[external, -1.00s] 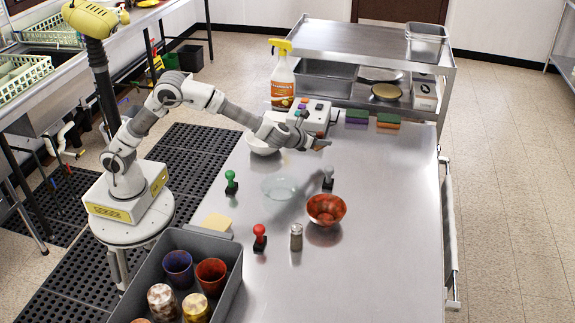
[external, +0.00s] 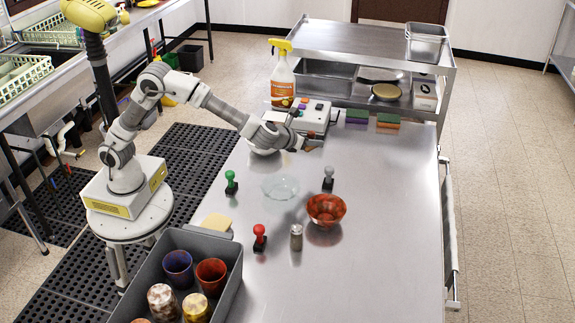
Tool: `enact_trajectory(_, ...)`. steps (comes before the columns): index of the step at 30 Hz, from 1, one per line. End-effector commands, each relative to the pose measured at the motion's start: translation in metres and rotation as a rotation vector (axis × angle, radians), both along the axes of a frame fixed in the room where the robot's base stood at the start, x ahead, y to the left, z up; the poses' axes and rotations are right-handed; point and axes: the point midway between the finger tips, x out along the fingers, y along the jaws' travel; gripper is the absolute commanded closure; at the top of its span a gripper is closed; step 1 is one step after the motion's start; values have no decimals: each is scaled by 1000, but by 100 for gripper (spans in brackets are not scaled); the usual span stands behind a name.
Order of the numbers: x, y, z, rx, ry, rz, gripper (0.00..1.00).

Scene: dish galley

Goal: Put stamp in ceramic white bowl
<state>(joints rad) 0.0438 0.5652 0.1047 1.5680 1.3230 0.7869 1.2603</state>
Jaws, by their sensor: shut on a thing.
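My gripper (external: 314,143) is above the far part of the steel table, to the right of the ceramic white bowl. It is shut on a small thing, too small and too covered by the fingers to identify. The white bowl (external: 262,151) stands on the table, partly hidden behind my forearm and wrist. Three stamps stand upright on the table, apart from my gripper: a green one (external: 231,182), a red one (external: 259,238) and a grey one (external: 328,179).
A clear glass bowl (external: 280,189), a reddish-brown bowl (external: 326,211) and a shaker (external: 296,237) stand mid-table. A box with buttons (external: 312,112), a spray bottle (external: 282,82) and sponges (external: 388,120) are at the far end. A grey bin (external: 222,296) holds several cups. The table's right side is clear.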

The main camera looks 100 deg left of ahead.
Motion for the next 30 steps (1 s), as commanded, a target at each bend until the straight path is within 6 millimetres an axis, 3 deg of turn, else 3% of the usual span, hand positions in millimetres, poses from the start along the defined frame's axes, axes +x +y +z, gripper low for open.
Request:
enact_trajectory(5, -37, 27, 14, -14, 7, 123, 100)
enact_trajectory(12, -116, 70, 29, -21, 12, 368, 100)
enact_trajectory(18, -169, 90, 39, -7, 5, 518, 100)
enact_trajectory(24, -192, 98, 41, 2, 0, 583, 100)
enact_trajectory(30, -194, 98, 32, 4, -1, 589, 100)
